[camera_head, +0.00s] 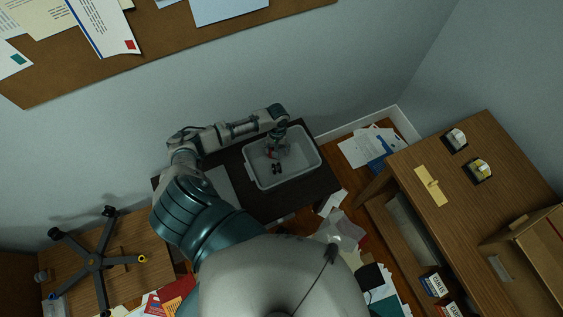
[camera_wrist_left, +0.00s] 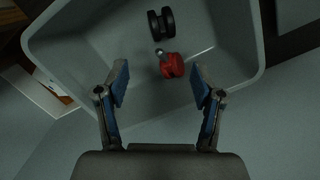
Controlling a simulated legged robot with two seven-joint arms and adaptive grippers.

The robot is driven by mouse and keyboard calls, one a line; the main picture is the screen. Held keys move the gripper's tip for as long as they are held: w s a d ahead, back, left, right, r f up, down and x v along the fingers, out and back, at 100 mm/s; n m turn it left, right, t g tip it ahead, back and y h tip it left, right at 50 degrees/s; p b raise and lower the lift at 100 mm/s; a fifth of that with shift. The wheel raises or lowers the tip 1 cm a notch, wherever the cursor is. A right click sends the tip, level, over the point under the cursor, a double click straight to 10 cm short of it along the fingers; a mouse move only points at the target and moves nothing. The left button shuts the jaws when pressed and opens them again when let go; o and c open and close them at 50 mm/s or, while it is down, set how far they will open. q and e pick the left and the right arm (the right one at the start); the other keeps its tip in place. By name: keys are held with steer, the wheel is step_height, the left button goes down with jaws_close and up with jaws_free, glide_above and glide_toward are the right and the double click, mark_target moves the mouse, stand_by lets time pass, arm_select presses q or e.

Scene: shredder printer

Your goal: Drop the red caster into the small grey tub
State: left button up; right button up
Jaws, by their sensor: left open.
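The small grey tub (camera_head: 301,166) stands on a dark surface in the head view; its inside fills much of the left wrist view (camera_wrist_left: 225,30). The red caster (camera_wrist_left: 172,66) lies inside the tub, with its metal stem pointing away from my gripper. A black caster (camera_wrist_left: 160,24) lies just beyond it. My left gripper (camera_wrist_left: 161,84) is open and empty above the tub, its two blue-padded fingers apart on either side of the red caster in the picture and not gripping it. It also shows over the tub in the head view (camera_head: 279,152). My right gripper is not in view.
A wooden desk (camera_head: 482,150) with small items stands at the right. An upturned chair base (camera_head: 96,262) lies on a wooden surface at lower left. Papers (camera_head: 372,146) and a clear bag (camera_head: 341,230) lie around the tub. The wall is behind it.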

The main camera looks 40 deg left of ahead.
arm_select(q)
step_height(320, 180, up, 12)
steer(key=w, duration=0.1)
steer(key=shift+w+a, duration=0.2)
steer(key=shift+a, duration=0.15)
steer(key=shift+a+f, duration=0.15)
